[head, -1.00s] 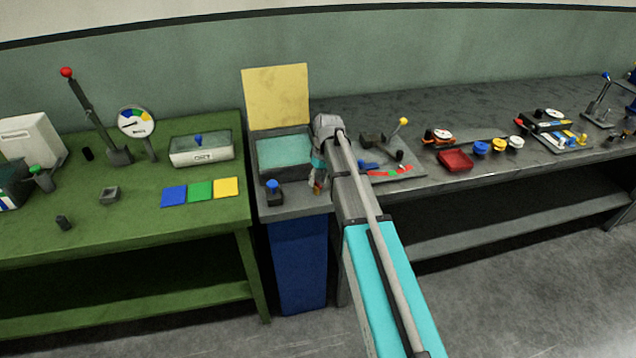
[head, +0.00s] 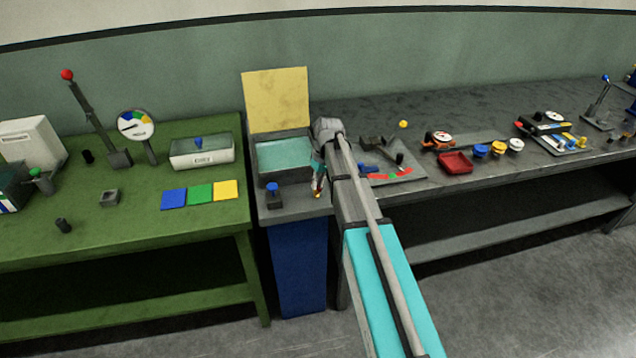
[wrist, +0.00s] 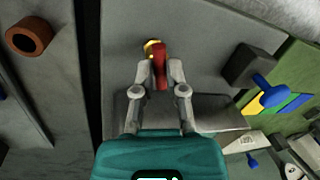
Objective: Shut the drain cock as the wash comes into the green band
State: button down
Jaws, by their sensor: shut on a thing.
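The wash tank (head: 257,165) holds teal wash, and its pale yellow lid (head: 276,98) stands open behind it. The drain cock's red handle (wrist: 160,70) is between my fingers in the wrist view, with a yellow part at its far end. In the head view, the red handle (head: 320,177) shows small at the tank's front right. My gripper (wrist: 160,73) is shut on that handle; it also shows in the head view (head: 318,172). A dial (head: 136,125) with coloured bands, green among them, stands on the left bench. Its exact reading is too small to tell.
A block with a blue knob (head: 273,188) stands just left of the cock. A grey plate (head: 408,177) with red and green strips lies to the right, by a red tray (head: 455,162). A lidded box (head: 202,152) and coloured squares sit on the green bench (head: 130,220).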

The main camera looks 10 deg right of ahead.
jog(key=shift+s+m+t, duration=0.1)
jog(key=shift+m+t, duration=0.3)
jog(key=shift+m, duration=1.7)
jog(key=c, duration=0.7)
grip_release()
jog(key=shift+n, duration=0.3)
